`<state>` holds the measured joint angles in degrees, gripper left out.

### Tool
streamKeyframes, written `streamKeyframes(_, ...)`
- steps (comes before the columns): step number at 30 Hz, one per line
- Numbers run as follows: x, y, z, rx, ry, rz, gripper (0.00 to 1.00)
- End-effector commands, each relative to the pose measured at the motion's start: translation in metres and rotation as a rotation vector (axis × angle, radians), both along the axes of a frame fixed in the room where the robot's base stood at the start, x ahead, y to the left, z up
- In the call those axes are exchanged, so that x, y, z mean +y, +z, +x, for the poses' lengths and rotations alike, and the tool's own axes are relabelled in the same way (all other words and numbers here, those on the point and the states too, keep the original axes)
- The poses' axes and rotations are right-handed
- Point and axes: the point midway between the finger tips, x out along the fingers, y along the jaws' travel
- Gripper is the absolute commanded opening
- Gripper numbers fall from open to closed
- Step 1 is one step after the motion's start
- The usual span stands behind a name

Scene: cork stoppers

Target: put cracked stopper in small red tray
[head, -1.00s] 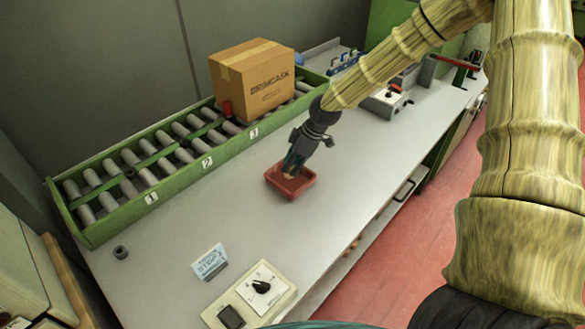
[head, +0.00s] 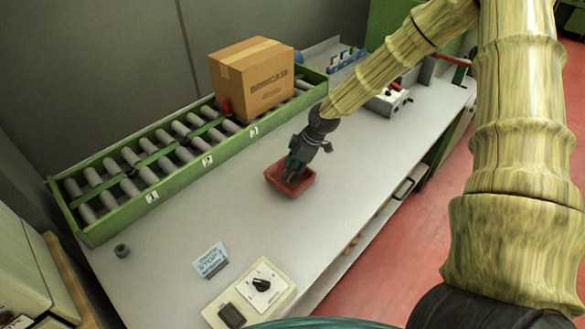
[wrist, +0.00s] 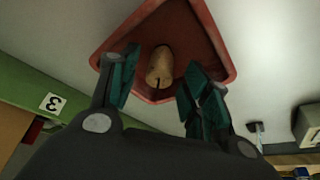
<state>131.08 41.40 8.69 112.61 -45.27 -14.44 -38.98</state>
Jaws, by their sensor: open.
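The small red tray (head: 301,188) stands on the grey bench top; its rim also shows in the wrist view (wrist: 213,36). A cork stopper (wrist: 160,67) with a dark crack in its near end lies in the tray, seen between my fingers in the wrist view. In the head view the stopper is hidden by my gripper (head: 290,176), which is over the tray. In the wrist view my gripper (wrist: 157,84) is open, one green-padded finger on each side of the stopper with gaps between.
A green roller conveyor (head: 150,165) with numbered tags runs along the back, bearing a cardboard box (head: 252,82). The bench around the tray is clear.

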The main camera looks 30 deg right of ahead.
Motion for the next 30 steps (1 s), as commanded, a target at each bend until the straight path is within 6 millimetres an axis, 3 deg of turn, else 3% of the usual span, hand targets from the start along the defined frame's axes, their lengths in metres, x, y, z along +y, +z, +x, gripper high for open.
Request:
streamKeyframes(11,-0.004,0.013,-0.002,-0.002,-0.001,0.000,0.48)
streamKeyframes(30,-0.024,0.073,-0.017,-0.001,0.000,0.000,0.48)
